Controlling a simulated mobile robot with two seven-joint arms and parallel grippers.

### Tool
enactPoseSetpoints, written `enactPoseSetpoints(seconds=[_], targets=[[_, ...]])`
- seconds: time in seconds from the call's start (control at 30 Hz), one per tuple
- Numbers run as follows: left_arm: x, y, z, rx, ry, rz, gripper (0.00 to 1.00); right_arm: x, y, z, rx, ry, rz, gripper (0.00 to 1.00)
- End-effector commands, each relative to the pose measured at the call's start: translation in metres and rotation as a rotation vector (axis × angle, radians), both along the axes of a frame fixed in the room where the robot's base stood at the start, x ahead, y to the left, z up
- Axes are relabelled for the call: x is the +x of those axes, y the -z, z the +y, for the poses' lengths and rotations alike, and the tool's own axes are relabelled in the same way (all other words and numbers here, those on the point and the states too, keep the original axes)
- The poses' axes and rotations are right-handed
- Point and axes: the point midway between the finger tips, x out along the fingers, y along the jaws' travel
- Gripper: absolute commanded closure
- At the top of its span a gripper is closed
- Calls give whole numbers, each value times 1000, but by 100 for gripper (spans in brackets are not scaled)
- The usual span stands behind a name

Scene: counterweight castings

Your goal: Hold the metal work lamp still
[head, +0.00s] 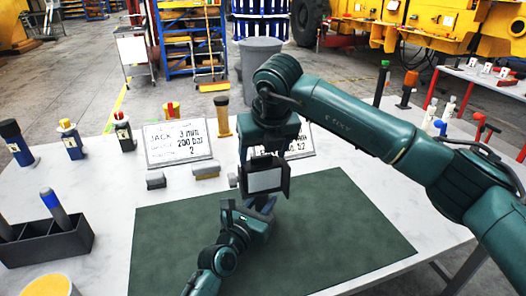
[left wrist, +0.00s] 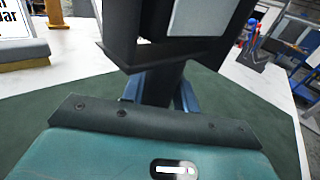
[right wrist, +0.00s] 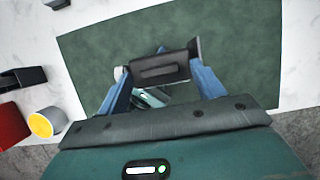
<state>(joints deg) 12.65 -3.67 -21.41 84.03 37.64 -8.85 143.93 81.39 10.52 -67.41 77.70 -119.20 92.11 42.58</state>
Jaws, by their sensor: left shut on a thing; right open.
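The metal work lamp (head: 265,180) is dark with a pale square panel and stands over the green mat (head: 170,250). My left gripper (head: 262,207) is low at the lamp. In the left wrist view its blue fingers (left wrist: 160,92) are shut on the lamp's dark lower part (left wrist: 163,80). My right gripper (right wrist: 160,80) comes down from above, open. In the right wrist view its blue fingers lie on either side of the lamp's dark top (right wrist: 160,68); I cannot tell whether they touch it. In the head view the lamp and wrist hide the right fingertips.
Two placards (head: 178,143) stand behind the mat, with small metal blocks (head: 206,172) before them. Several bottles and tools line the table's back. A dark holder (head: 50,243) stands at left, near a yellow-topped container (head: 45,286). The mat's right part is clear.

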Motion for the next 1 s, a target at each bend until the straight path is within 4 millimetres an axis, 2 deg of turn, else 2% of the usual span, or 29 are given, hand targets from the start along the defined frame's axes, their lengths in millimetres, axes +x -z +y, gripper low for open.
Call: enactPoseSetpoints(seconds=[0.3, 0.87, 1.0], targets=[[0, 1, 0, 1, 0, 2, 100, 1, 3, 1, 1, -1, 0, 33], [0, 1, 0, 1, 0, 2, 100, 1, 3, 1, 1, 0, 0, 77], [0, 1, 0, 1, 0, 2, 100, 1, 3, 0, 2, 0, -7, 78]])
